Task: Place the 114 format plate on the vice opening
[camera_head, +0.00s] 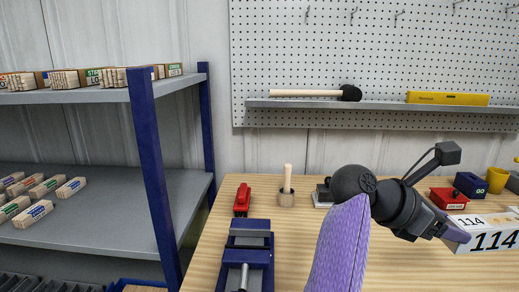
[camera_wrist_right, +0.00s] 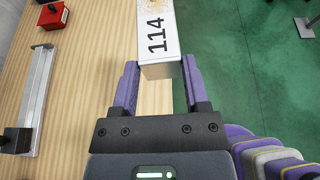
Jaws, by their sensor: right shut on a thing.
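The 114 format plate (camera_head: 487,240) is a white block with "114" in black on its side, at the right edge of the head view. My right gripper (camera_head: 458,229) is shut on its near end. In the right wrist view the plate (camera_wrist_right: 160,45) sits between the purple fingers of the gripper (camera_wrist_right: 160,70) and runs out of the top of the picture. The blue vice (camera_head: 246,258) is on the wooden table at the lower middle of the head view, well left of the plate. Its lower end is cut off. My left gripper is not in view.
A red item (camera_head: 242,199) lies just behind the vice. A grey shelf (camera_head: 95,220) with a blue post borders the table's left. Bare table lies between vice and arm.

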